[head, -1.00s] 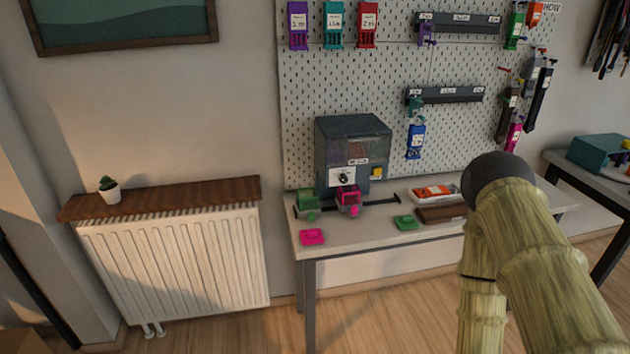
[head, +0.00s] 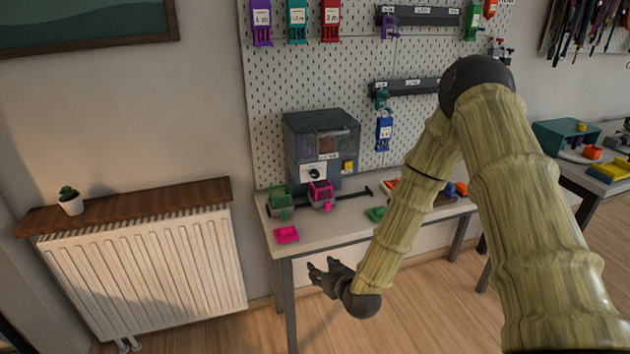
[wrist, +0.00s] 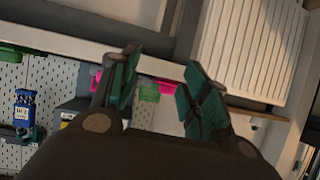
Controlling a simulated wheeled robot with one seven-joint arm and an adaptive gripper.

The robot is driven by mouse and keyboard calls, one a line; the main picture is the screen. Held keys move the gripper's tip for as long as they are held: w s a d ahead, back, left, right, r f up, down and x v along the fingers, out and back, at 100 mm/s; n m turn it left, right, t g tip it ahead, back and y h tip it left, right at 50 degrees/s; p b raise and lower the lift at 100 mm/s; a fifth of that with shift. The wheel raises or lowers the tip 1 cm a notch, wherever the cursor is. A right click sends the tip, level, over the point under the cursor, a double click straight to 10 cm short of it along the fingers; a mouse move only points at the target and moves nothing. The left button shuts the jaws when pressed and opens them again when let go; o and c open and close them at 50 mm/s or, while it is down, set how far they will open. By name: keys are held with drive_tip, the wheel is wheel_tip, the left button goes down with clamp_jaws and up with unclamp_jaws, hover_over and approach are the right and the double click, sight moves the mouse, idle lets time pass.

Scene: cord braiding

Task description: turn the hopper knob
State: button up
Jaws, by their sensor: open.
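The hopper (head: 322,145) is a dark grey box with a clear window, standing at the back of the workbench against the pegboard. Its knob (head: 314,174) sits on a white plate low on the front face, with a yellow block to its right. My gripper (head: 318,268) is open and empty, in front of the bench and below the level of its top, well apart from the knob. In the wrist view my open fingers (wrist: 155,95) frame the bench edge, with pink and green pieces beyond them. I cannot make out the knob there.
On the workbench (head: 345,218) a green carriage (head: 280,197) and a pink carriage (head: 321,194) sit on a dark rail before the hopper. A pink tile (head: 287,234) lies near the front edge. A radiator (head: 150,275) stands left. A second table is at right.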

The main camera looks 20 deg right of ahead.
sight(316, 177)
drive_tip(key=w+d+r+t+h, duration=0.1)
drive_tip(key=w+d+r+t, duration=0.2)
drive_tip(key=w+r, duration=0.45)
drive_tip(key=w+d+r+t, duration=0.2)
drive_tip(key=w+r+t, duration=0.15)
drive_tip(key=r, duration=0.65)
drive_tip(key=shift+g, duration=0.45)
drive_tip(key=w+p, duration=0.1)
drive_tip(key=w, duration=1)
drive_tip(key=shift+a+f, duration=0.1)
drive_tip(key=shift+c, duration=0.3)
clamp_jaws()
